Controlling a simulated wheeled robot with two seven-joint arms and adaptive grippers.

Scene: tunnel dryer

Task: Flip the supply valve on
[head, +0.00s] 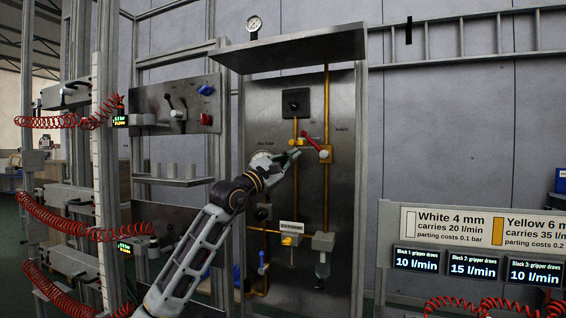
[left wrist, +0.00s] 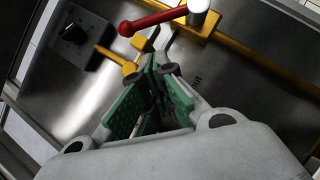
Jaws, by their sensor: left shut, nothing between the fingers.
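A red lever (head: 312,141) sits on a valve body (head: 326,154) on the right yellow pipe of the metal panel (head: 275,100). The lever slants up and left from the valve. The red lever also shows in the left wrist view (left wrist: 150,21), just beyond the fingertips. I cannot read the panel labels to confirm which valve is the supply. My left gripper (head: 296,153) is shut and empty, just below and left of the lever. In the left wrist view its green-padded fingers (left wrist: 158,70) meet near a small yellow fitting (left wrist: 128,66). My right gripper is out of view.
A black knob (head: 295,102) sits above on the panel. A metal hood (head: 300,48) juts out over it. A yellow valve and a clear bowl (head: 322,270) sit lower. Red coiled hoses (head: 60,122) hang at the left. Signs and displays (head: 475,265) stand at the right.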

